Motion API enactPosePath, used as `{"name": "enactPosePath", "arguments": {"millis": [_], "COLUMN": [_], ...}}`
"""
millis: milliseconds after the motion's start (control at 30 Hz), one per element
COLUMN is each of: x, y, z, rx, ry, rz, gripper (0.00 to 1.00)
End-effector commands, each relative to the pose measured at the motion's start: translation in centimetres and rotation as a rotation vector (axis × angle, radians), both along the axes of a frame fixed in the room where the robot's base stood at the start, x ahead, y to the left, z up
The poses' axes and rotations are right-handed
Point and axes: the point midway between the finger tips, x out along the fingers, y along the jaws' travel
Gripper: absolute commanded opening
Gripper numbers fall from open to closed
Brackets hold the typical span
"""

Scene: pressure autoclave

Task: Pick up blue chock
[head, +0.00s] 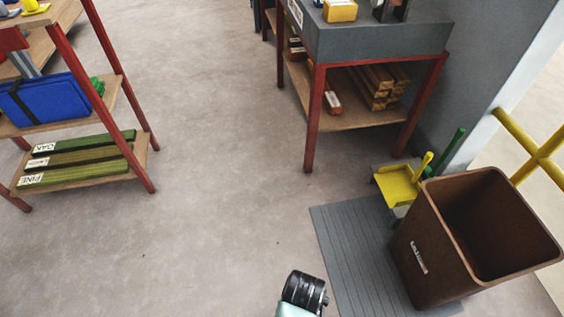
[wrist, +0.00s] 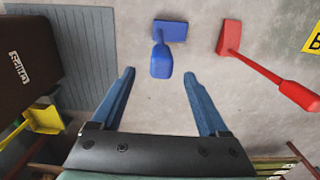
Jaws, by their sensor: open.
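The blue chock (wrist: 161,63) lies on the concrete floor in the wrist view, at the upper middle. It has a flat blue plate at its far end and a thick rounded blue handle end towards me. My gripper (wrist: 159,76) is open and empty, its two blue fingers spread to either side below the chock. The handle end lies just beyond the fingertips, roughly centred between them in the picture. I cannot tell the height between fingers and chock. The blue chock and the gripper fingers do not show in the head view.
A red chock (wrist: 230,38) with a long handle lies right of the blue one. A red-legged bench (head: 311,125) and a shelf rack (head: 115,60) flank open floor.

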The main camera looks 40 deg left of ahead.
Motion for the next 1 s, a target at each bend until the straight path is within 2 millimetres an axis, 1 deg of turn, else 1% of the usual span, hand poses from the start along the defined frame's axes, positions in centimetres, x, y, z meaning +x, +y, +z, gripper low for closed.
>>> {"name": "enactPosePath", "arguments": {"millis": [33,133,233,467,733,833,1000], "x": [0.0,0.0,0.1,0.0,-0.2,-0.2,-0.2], "y": [0.0,0.0,0.0,0.1,0.1,0.1,0.1], "z": [-1.6,-3.2,-4.2,-5.4,-9.4,-9.9,-9.7], "rx": [-0.001,0.001,0.001,0.001,0.001,0.002,0.002], "ry": [0.002,-0.001,-0.002,-0.003,-0.003,-0.004,-0.004], "rz": [0.0,-0.001,-0.001,-0.002,-0.003,-0.002,-0.002], "gripper": [0.78,0.78,0.78,0.78,0.78,0.78,0.78]}}
